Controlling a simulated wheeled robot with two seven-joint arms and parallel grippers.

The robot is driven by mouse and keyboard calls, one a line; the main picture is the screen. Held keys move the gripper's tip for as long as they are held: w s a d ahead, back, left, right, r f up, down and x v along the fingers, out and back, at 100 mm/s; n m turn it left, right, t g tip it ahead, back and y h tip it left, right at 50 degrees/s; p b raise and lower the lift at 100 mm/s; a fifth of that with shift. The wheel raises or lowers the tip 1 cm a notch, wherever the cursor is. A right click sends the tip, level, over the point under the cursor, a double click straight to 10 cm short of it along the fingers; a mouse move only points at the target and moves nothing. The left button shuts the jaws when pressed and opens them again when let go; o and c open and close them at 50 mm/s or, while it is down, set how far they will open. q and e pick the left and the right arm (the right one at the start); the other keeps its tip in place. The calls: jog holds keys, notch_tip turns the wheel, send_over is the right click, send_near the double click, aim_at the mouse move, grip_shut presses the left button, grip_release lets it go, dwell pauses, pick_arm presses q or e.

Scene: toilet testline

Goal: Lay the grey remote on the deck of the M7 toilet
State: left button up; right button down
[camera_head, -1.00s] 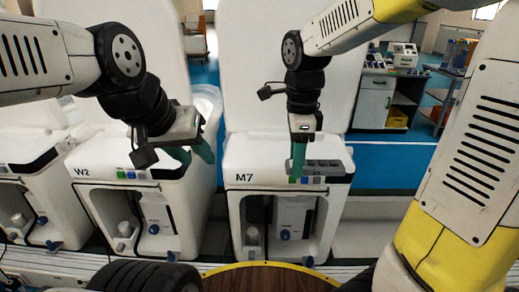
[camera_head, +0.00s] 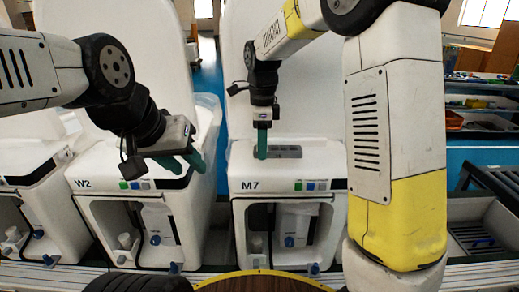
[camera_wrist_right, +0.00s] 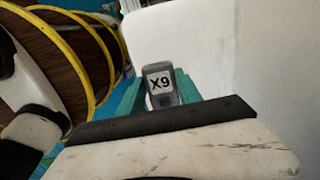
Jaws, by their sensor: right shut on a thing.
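The M7 toilet (camera_head: 250,172) stands in the middle of the head view, its flat deck on top behind the button strip. The grey remote (camera_head: 285,152) appears low over or on this deck, lying lengthwise left to right; I cannot tell whether it touches. My right gripper (camera_head: 262,142) points down at the remote's left end and is shut on it. My left gripper (camera_head: 182,162) is open and empty by the W2 toilet's top.
The W2 toilet (camera_head: 95,172) stands to the left, with a gap before M7. A tall white panel rises behind M7's deck. A round wooden top (camera_head: 262,282) with a yellow rim is at the bottom. Shelves (camera_head: 485,105) stand at the right.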

jog(key=shift+w+a+f, duration=0.1)
jog(key=shift+w+a, duration=0.15)
jog(key=shift+w, duration=0.25)
jog(key=shift+w+a, duration=0.2)
jog(key=shift+w, duration=0.25)
jog(key=shift+f, duration=1.75)
jog(key=shift+f, duration=0.15)
jog(key=c, duration=0.8)
grip_release()
